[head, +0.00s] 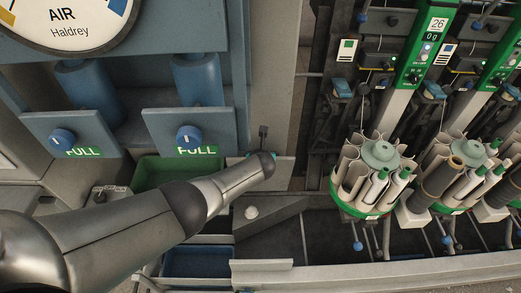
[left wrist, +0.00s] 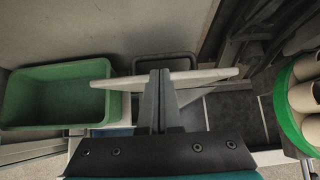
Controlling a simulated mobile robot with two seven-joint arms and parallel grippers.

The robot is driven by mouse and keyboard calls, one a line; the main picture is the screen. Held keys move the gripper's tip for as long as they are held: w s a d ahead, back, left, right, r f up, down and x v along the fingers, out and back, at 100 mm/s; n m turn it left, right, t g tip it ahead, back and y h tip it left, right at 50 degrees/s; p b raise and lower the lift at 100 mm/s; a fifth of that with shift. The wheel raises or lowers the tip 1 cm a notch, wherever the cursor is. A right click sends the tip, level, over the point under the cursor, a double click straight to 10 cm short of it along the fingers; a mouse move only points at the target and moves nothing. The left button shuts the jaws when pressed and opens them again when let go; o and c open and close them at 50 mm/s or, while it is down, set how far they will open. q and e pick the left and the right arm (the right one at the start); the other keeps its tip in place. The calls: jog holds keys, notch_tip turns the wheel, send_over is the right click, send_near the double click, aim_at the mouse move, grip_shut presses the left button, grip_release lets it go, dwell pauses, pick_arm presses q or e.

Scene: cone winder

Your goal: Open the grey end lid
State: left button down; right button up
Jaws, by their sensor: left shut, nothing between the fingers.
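A light grey flat panel (head: 284,172), which looks like the grey end lid, shows just right of my left wrist in the head view. In the left wrist view the panel (left wrist: 208,76) is seen nearly edge-on, crossing at the fingertips. My left gripper (left wrist: 160,74) is shut with nothing between its fingers. The fingers overlap the panel's middle in the picture; I cannot tell whether they touch it. In the head view my own arm hides the fingers and part of the panel. My right gripper is in neither view.
A green bin (left wrist: 55,98) stands left of the fingers. A dark grey slab with a white knob (head: 251,212) lies below my wrist, above a blue bin (head: 198,262). Green-rimmed cone carriers (head: 362,208) stand to the right. Blue-knobbed FULL panels (head: 185,132) are at the left.

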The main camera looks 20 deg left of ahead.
pick_arm(q)
jog(key=p+v, duration=0.5)
jog(key=v, duration=0.1)
jog(key=shift+s+r, duration=0.2)
jog(key=shift+s, duration=0.05)
